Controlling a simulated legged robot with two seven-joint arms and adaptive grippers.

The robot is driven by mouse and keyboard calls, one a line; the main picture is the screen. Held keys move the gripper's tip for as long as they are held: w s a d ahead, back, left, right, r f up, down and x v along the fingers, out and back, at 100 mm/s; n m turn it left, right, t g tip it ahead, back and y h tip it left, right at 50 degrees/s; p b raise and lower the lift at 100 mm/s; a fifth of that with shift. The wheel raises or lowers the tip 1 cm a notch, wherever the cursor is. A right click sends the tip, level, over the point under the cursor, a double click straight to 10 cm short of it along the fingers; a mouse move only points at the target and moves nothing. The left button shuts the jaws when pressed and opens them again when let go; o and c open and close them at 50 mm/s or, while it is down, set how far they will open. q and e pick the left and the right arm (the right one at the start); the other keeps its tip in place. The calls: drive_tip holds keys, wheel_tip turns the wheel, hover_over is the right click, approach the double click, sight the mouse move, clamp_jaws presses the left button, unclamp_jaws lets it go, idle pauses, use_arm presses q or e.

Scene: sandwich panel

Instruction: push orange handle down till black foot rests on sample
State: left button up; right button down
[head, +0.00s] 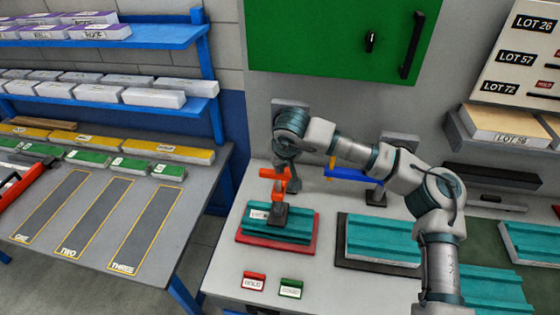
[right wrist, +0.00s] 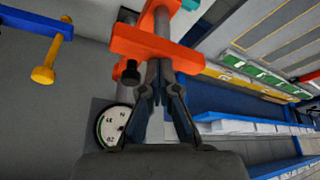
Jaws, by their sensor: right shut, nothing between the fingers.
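The orange handle (head: 272,176) stands over the left work spot in the head view. In the right wrist view the orange handle (right wrist: 150,46) crosses just beyond the fingertips. My right gripper (head: 287,160) is shut and empty, pointing down at the handle; its fingertips (right wrist: 161,68) look close against the handle, but contact is hard to tell. The black foot (head: 280,214) is below the handle, over the teal ribbed sample (head: 260,228). Whether the foot touches the sample cannot be told. The sample lies on a red mat (head: 245,241). My left gripper is out of view.
A round dial (right wrist: 112,127) is by the gripper. Red (head: 254,280) and green (head: 291,287) labels stand at the front of the bench.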

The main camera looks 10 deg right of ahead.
drive_tip(key=shift+a+f, duration=0.15)
wheel_tip(320, 180, up, 3)
drive_tip(key=shift+p, duration=1.2)
wheel_tip(320, 180, up, 3)
drive_tip(key=p, duration=0.2)
drive_tip(key=shift+p, duration=0.35)
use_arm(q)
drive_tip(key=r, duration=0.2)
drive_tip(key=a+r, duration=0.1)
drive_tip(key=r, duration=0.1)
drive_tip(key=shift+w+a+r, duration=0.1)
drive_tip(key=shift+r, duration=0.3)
